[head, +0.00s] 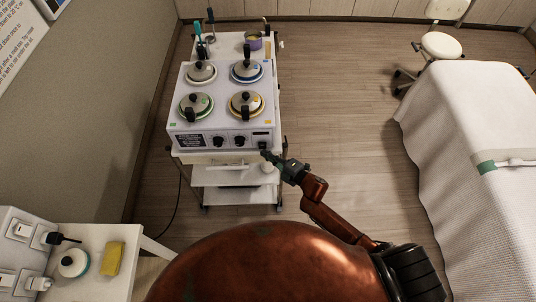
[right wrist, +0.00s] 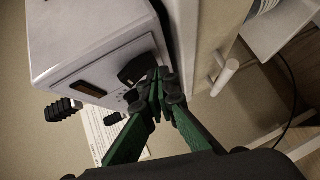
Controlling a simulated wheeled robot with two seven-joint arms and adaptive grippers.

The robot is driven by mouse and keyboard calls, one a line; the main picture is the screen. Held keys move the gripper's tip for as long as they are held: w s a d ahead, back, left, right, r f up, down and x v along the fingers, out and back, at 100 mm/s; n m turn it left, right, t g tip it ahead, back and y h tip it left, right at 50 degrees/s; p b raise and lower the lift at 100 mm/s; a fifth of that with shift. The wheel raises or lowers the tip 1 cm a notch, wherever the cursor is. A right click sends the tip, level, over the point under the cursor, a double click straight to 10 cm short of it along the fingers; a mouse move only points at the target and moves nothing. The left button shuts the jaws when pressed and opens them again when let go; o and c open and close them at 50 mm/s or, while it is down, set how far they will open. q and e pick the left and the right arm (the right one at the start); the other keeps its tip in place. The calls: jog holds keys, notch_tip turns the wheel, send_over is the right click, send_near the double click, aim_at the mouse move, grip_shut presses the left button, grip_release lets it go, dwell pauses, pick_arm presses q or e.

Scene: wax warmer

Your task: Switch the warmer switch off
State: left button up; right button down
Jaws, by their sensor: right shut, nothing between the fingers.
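The wax warmer (head: 222,125) is a white box with several lidded pots on top, standing on a trolley. Its front panel has two dark knobs and a small dark element, perhaps the switch (head: 261,134), near the right end. My right gripper (head: 267,153) is at the right end of this front, its fingers shut and empty. In the right wrist view the green-linked fingers (right wrist: 158,88) are closed together close to the warmer front (right wrist: 100,80), beside a dark knob (right wrist: 133,68). I cannot tell whether they touch it. The switch position cannot be made out. My left gripper is not in view.
The trolley (head: 235,178) has lower shelves and a white handle (right wrist: 224,77). A bed (head: 470,130) and stool (head: 441,46) stand right, with free floor between. A side table (head: 105,240) is at lower left.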

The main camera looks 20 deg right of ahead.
jog(key=s+d, duration=0.4)
jog(key=s, duration=0.7)
jog(key=shift+s+d+f, duration=0.15)
jog(key=shift+s+d, duration=0.25)
jog(key=s+d+f+m+g+h, duration=0.15)
jog(key=s+d+f+m, duration=0.3)
jog(key=f, duration=0.55)
jog(key=s+d+f+m+g+h, duration=0.1)
jog(key=s+d+f+m+h, duration=0.3)
jog(key=f, duration=0.6)
jog(key=s+d+f+m+g+h, duration=0.25)
jog(key=d+f, duration=0.35)
jog(key=f, duration=0.3)
jog(key=s+d+f+m+g+h, duration=0.1)
jog(key=s+f+m, duration=0.2)
jog(key=s+f, duration=0.35)
jog(key=s+d+f+m+g, duration=0.2)
jog(key=s+f, duration=0.3)
jog(key=s, duration=0.2)
jog(key=s+a+f+m+g, duration=0.1)
jog(key=s+f, duration=0.3)
jog(key=s, duration=0.6)
jog(key=s+a+f+m+g, duration=0.2)
jog(key=s+f+m+g, duration=0.1)
jog(key=s, duration=0.8)
jog(key=shift+s+a+f+m, duration=0.15)
jog(key=shift+a+f+m, duration=0.05)
jog(key=shift+f+m, duration=0.4)
